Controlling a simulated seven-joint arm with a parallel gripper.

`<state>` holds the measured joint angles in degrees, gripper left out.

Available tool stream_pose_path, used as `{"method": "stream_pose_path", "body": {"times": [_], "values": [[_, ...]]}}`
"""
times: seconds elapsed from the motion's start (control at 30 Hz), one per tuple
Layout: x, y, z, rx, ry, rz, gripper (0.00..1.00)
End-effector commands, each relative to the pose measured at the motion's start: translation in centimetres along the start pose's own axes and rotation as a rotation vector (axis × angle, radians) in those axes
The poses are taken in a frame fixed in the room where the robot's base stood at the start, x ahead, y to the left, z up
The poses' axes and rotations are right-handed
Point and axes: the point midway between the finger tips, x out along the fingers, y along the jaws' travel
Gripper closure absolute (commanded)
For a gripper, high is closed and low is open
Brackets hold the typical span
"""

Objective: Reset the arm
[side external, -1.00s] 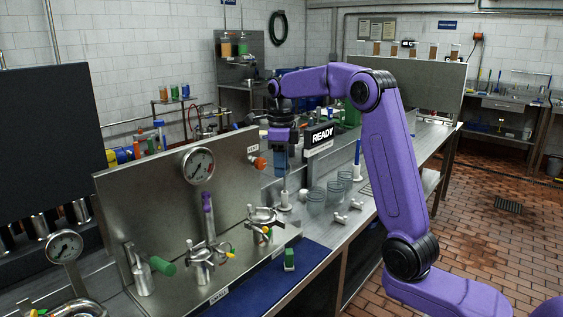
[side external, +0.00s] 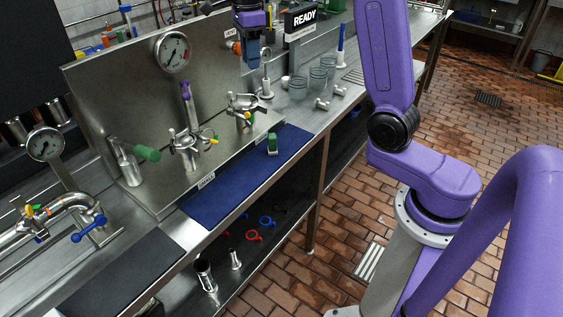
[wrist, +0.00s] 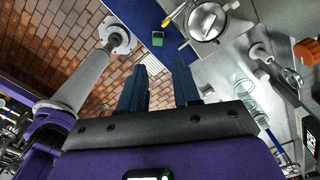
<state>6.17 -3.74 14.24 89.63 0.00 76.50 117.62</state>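My purple arm (side external: 388,60) rises from its pedestal beside the bench, and its upper part is cut off by the top edge of the side external view. My gripper (side external: 252,50) points down above the bench, left of the READY sign (side external: 300,17). In the wrist view my gripper (wrist: 159,85) shows two dark blue fingers standing apart, with nothing between them. It is open and empty.
A steel panel (side external: 110,85) carries a pressure gauge (side external: 173,52). Clamp fittings (side external: 185,148) stand before it. A green block (side external: 272,144) lies on the blue mat (side external: 225,190). Glass beakers (side external: 318,78) stand further back. The mat's front part is clear.

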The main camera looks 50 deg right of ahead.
Motion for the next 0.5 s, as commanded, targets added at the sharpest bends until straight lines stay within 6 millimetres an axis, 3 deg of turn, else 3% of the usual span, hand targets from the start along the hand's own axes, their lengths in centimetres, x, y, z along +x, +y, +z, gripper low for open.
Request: {"method": "stream_pose_path", "body": {"times": [0.2, 0.5], "values": [[0.8, 4.9, 2.2, -0.476, -0.001, -0.005, 0.68], [2.3, 12.1, 2.9, -1.123, -0.002, -0.013, 0.68]]}}
